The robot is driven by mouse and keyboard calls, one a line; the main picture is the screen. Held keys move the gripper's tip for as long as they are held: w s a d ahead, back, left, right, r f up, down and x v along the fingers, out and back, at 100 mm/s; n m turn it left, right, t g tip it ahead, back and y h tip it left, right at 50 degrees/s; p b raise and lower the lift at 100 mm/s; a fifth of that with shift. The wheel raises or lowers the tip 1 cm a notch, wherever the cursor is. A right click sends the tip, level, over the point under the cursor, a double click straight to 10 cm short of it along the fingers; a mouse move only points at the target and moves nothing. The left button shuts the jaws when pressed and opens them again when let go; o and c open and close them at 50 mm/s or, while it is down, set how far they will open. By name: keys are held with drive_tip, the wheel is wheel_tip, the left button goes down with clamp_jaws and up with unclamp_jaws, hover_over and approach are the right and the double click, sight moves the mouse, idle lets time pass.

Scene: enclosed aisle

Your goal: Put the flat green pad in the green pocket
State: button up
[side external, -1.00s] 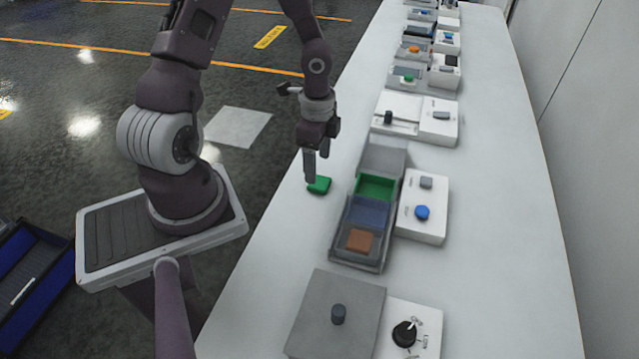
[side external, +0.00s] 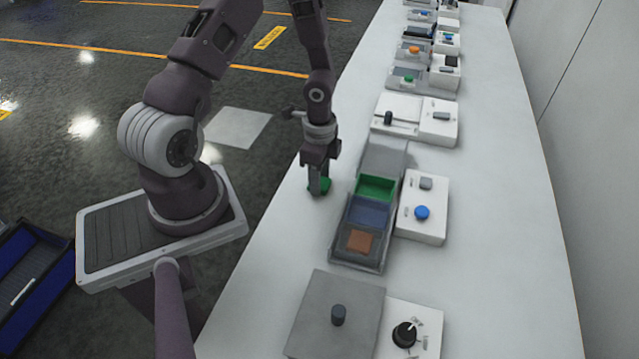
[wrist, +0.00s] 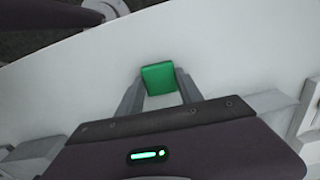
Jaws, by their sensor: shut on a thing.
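The flat green pad (side external: 325,185) is at the left side of the white table, left of the tray. My gripper (side external: 319,191) is down at the pad and shut on it, partly hiding it in the side view. In the wrist view the green pad (wrist: 159,77) sits between the two fingertips of my gripper (wrist: 160,86). I cannot tell whether the pad still touches the table. The green pocket (side external: 377,187) is the empty compartment at the far end of the grey tray, to the right of my gripper.
The tray also has a blue pocket (side external: 369,211) and a nearer pocket with a brown pad (side external: 360,241). A grey lid (side external: 384,156) stands open behind it. A white button box (side external: 422,208) is right of the tray.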

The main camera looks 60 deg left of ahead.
sight(322, 182)
wheel_tip(322, 182, up, 10)
drive_tip(key=w+d+r, duration=0.2)
drive_tip(key=w+d, duration=0.7)
drive_tip(key=w, duration=0.1)
drive_tip(key=shift+n, duration=0.3)
drive_tip(key=shift+s+f, duration=0.15)
drive_tip(key=shift+f, duration=1.75)
drive_tip(key=shift+s+f, duration=0.1)
drive_tip(key=shift+f, duration=1.75)
drive_tip(key=o, duration=1.4)
drive_tip(key=shift+o, duration=0.2)
wheel_tip(322, 182, up, 7)
drive_tip(key=shift+r, duration=0.1)
